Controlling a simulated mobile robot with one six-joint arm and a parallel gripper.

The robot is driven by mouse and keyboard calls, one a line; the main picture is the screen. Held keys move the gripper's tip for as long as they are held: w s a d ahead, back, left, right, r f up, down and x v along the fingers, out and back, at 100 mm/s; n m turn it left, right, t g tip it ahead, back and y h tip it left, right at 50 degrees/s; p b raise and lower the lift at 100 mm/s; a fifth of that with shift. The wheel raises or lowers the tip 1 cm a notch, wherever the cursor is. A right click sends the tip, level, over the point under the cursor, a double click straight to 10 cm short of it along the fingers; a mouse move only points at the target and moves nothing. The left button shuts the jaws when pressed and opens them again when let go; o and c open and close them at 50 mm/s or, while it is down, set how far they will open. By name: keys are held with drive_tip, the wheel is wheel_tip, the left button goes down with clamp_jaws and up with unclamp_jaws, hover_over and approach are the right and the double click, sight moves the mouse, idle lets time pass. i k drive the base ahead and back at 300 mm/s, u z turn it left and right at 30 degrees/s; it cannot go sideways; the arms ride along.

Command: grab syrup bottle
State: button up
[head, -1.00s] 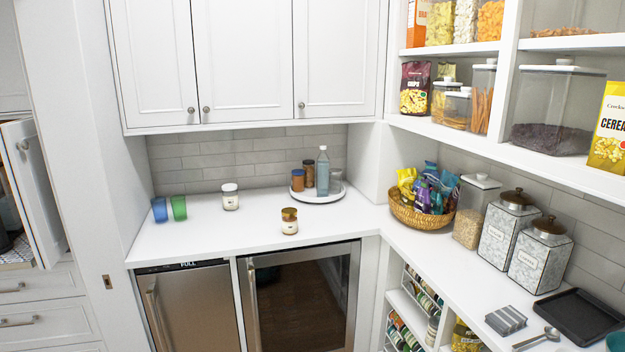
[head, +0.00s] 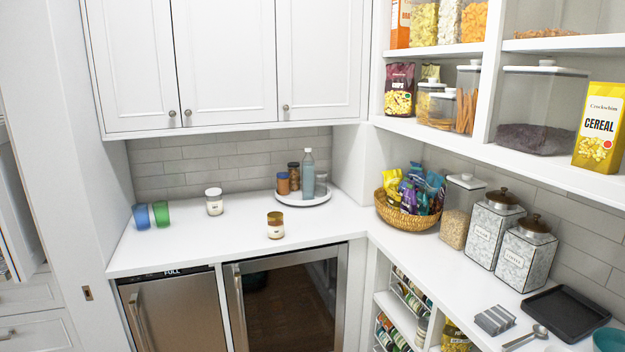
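The likely syrup bottle is a tall, blue-grey bottle (head: 308,175) with a narrow neck and light cap. It stands upright on a round white tray (head: 290,201) at the back of the counter, near the corner. Beside it on the tray are a brown-orange jar (head: 283,184), a dark jar with a brown lid (head: 294,176) and a small clear container (head: 321,186) partly behind the bottle. My gripper is not in view.
Blue (head: 141,216) and green (head: 160,213) cups stand at left. A snack basket (head: 408,220) is right of the tray. Upper cabinets (head: 225,60) overhang the back.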

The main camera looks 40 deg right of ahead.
sight(307, 163)
drive_tip(key=i, duration=0.85)
drive_tip(key=u, duration=0.05)
